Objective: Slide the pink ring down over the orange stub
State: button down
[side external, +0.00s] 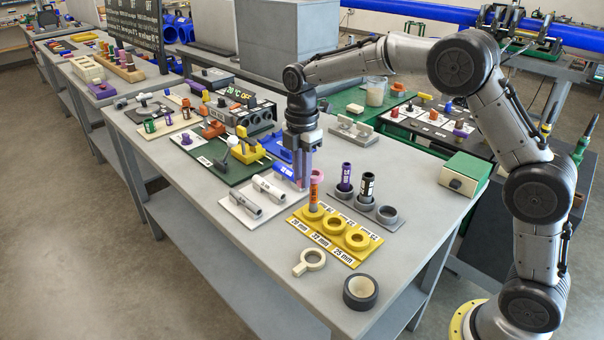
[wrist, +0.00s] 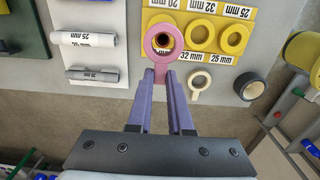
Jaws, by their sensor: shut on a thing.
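The pink ring (wrist: 150,43) has a short handle, and my gripper (wrist: 162,76) is shut on that handle with its purple fingers. In the wrist view the stub's dark open top (wrist: 163,41) shows inside the ring's hole. I cannot tell whether the ring is around the stub or just above it.
Purple (side external: 345,177) and black (side external: 367,186) stubs stand in a grey holder (side external: 388,214) close behind. A cream handled ring (side external: 310,262) and a dark grey ring (side external: 360,292) lie near the front edge.

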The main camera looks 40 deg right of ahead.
jog(key=shift+f, duration=1.55)
dwell(0.5)
jog(key=c, duration=0.8)
grip_release()
jog(key=shift+o, duration=0.2)
jog(key=shift+r, duration=0.1)
